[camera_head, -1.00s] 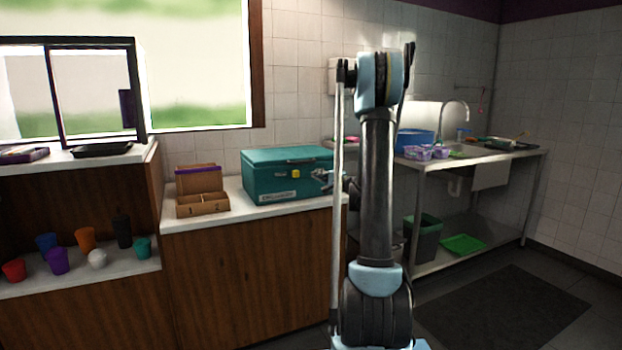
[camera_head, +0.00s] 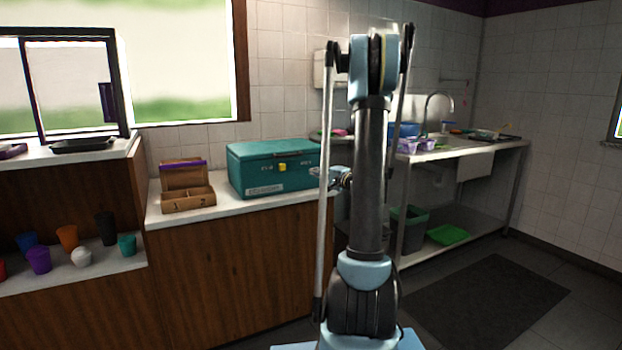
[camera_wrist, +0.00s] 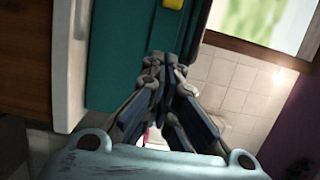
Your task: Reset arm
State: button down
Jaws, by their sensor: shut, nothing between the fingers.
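My gripper (camera_wrist: 165,62) is shut and empty in the wrist view, its dark fingertips together. Behind the fingertips in that view is the teal cooler box (camera_wrist: 122,40), with its yellow latch at the top. A part of the wrist shows to the left of the arm, near the right end of the teal cooler box (camera_head: 270,178). I cannot tell from these views how far the fingertips are from the box.
A wooden two-part box (camera_head: 188,200) stands left of the cooler on the white counter (camera_head: 230,206). Several coloured cups, one purple (camera_head: 39,260), sit on a lower shelf at left. The sink table (camera_head: 480,150) is at back right. A dark mat (camera_head: 485,300) lies on clear floor.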

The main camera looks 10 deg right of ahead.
jog(key=s+a+f+n+g+h, duration=0.15)
jog(key=s+a+n+g, duration=0.3)
jog(key=s, duration=0.65)
jog(key=s+a+f+n+g+h, duration=0.15)
jog(key=s+a+n+g, duration=0.35)
jog(key=s, duration=0.6)
jog(key=s+d+f+g+h, duration=0.1)
jog(key=s+f, duration=0.3)
jog(key=s, duration=0.4)
jog(key=s+d+f+n+g+h, duration=0.1)
jog(key=s+d+f+h, duration=0.2)
jog(key=s, duration=0.6)
jog(key=s+d+f+n+g+h, duration=0.1)
jog(key=s+d+f+h, duration=0.1)
jog(key=s, duration=0.6)
notch_tip(320, 180, down, 3)
jog(key=shift+s+d+r+h, duration=0.25)
jog(key=shift+d+h, duration=0.15)
jog(key=shift+d, duration=0.4)
jog(key=shift+w+f, duration=0.25)
jog(key=shift+w, duration=0.25)
